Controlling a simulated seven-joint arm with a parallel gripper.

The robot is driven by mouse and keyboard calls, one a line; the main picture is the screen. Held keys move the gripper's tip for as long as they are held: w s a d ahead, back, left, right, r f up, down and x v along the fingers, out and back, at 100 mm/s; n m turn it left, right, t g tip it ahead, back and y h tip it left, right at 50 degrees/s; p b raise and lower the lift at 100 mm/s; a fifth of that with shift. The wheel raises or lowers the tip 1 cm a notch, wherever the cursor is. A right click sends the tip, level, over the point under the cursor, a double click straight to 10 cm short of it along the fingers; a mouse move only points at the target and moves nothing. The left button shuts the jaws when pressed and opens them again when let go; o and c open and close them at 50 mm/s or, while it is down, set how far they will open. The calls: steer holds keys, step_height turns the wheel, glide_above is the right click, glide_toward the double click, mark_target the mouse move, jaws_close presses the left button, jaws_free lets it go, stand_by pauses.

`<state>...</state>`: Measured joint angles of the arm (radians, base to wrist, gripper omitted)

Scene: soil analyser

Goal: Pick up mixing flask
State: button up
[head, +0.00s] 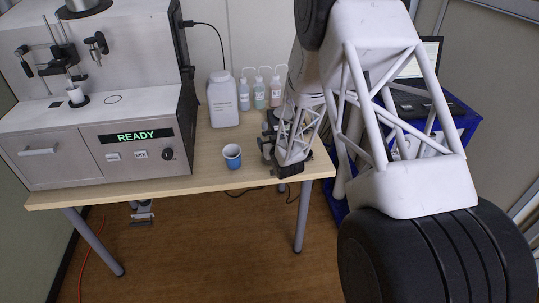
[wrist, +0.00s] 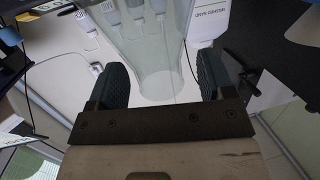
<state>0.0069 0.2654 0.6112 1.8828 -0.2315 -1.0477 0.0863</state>
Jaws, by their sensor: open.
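A clear glass vessel, which looks like the mixing flask (wrist: 160,82), stands between the two fingers of my gripper (wrist: 161,75) in the wrist view. Its round outline is near the finger pads, with a visible gap on each side. My gripper is open, and I cannot tell whether either pad touches the glass. In the head view my gripper (head: 267,148) is low over the right end of the wooden table (head: 205,176). I cannot make out the flask there; my arm and gripper cover that spot.
A blue cup (head: 232,156) stands left of my gripper. A large white bottle (head: 222,101) and several wash bottles (head: 260,92) stand behind. The soil analyser (head: 95,110) shows READY at the left. A blue cart (head: 462,127) with a laptop is at the right.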

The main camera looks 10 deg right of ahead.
steer(key=shift+c, duration=0.4)
steer(key=c, duration=0.9)
steer(key=shift+r, duration=0.15)
steer(key=a+r+v, duration=0.2)
steer(key=a+v, duration=0.1)
steer(key=v, duration=1.3)
steer(key=shift+s+d+r, duration=0.15)
steer(key=shift+s+d, duration=0.1)
steer(key=shift+d, duration=0.05)
stand_by(0.5)
